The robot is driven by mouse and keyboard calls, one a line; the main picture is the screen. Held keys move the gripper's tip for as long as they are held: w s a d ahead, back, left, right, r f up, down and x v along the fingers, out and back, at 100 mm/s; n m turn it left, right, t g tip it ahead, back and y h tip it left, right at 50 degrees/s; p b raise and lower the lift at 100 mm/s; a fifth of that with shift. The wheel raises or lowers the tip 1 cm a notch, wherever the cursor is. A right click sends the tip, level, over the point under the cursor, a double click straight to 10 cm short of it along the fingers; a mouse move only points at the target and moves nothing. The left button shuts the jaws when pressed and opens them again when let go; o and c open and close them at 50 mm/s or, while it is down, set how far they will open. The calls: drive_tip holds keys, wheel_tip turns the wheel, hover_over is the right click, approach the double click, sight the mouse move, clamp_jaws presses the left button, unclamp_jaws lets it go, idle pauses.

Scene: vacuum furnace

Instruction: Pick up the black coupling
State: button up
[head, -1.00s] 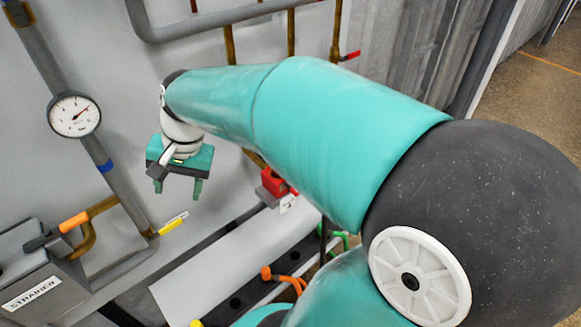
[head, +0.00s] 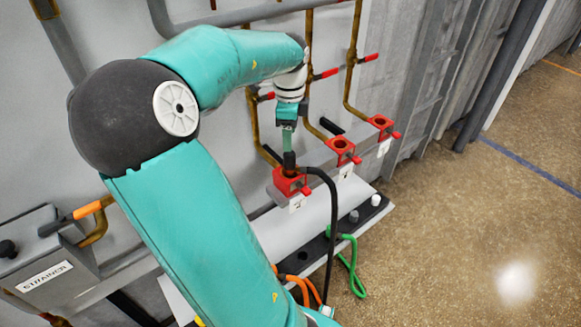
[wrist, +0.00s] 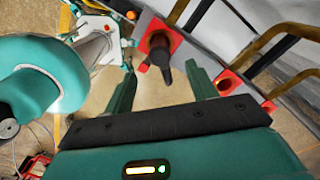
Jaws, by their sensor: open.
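The black coupling (head: 289,159) stands upright at the leftmost red holder (head: 290,186) of the row, with a black hose running from it. In the wrist view the coupling (wrist: 160,52) shows dark against its red holder (wrist: 148,36), just past the fingertips and roughly midway between them. My gripper (head: 287,146) is just above the coupling in the head view, pointing down. In the wrist view my gripper (wrist: 162,76) has its two green fingers wide apart with nothing held. Whether the fingertips overlap the coupling's height is hard to tell.
Two more red holders (head: 341,146) (head: 380,122) continue to the right. The black hose (head: 331,215) loops down beside the grey ledge. Orange hoses (head: 298,283) and a green hose (head: 352,266) lie below. Brown pipes (head: 355,60) rise behind. Floor at the right is clear.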

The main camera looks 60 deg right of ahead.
sight(289, 160)
wheel_tip(289, 160, down, 10)
drive_tip(key=shift+r, duration=0.1)
idle(0.4)
drive_tip(key=shift+c, duration=0.5)
drive_tip(key=c, duration=1.1)
drive_tip(key=shift+c, duration=0.2)
